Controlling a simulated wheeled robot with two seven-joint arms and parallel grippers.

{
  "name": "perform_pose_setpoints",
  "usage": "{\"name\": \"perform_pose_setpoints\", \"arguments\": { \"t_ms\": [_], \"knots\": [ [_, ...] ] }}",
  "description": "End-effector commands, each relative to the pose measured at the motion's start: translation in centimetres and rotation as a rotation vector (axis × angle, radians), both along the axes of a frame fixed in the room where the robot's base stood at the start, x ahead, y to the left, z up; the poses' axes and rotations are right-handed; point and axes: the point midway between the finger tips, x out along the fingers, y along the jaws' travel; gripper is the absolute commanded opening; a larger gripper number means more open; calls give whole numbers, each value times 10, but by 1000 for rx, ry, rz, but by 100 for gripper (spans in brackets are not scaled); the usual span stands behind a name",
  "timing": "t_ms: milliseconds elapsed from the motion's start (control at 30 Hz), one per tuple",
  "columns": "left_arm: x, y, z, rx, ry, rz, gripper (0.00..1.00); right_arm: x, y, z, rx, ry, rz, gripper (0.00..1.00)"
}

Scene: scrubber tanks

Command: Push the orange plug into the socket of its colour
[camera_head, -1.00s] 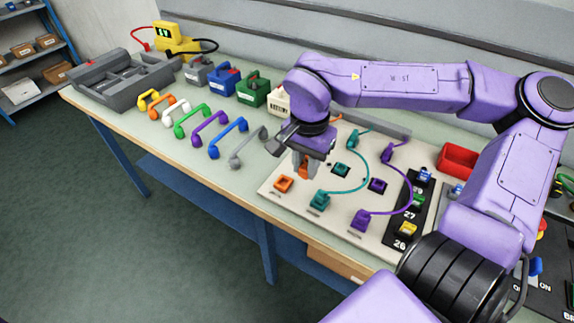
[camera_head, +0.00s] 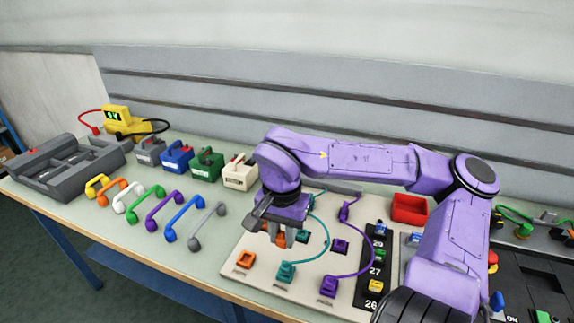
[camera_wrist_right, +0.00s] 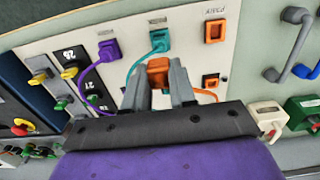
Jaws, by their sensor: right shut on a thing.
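The orange plug (camera_head: 281,240) is held between the fingers of my right gripper (camera_head: 279,237), over the pale panel. It shows between the two grey fingers in the right wrist view (camera_wrist_right: 158,72). The orange socket (camera_head: 245,259) is at the panel's left front, empty, left of and nearer than the plug. In the right wrist view this socket (camera_wrist_right: 214,31) is at the upper right, clear of the fingers. The plug is apart from it. The gap between plug and panel is hard to judge. My left gripper is not in view.
A teal plug (camera_head: 286,270) and a purple plug (camera_head: 328,286) with cables stand on the panel right of the orange socket. Coloured handles (camera_head: 166,212) lie to the left. A red bin (camera_head: 409,208) stands behind. My right arm covers the right side.

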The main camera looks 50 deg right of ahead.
Motion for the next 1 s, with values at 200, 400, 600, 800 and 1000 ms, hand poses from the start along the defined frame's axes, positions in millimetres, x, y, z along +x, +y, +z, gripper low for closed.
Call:
{"name": "perform_pose_setpoints", "arguments": {
  "t_ms": [200, 400, 600, 800, 1000],
  "knots": [
    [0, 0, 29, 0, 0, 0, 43, 36, -22, 5, -4, 4, -2, 0],
    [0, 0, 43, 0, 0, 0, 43, 69, -41, 1, -5, 4, -2, 0],
    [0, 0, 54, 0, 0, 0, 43, 103, -60, 0, -5, 2, -2, 0],
    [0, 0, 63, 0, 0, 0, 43, 136, -79, -2, -5, 1, -2, 0],
    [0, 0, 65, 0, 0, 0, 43, 154, -89, -4, -2, 0, 0, 0]
  ]
}}
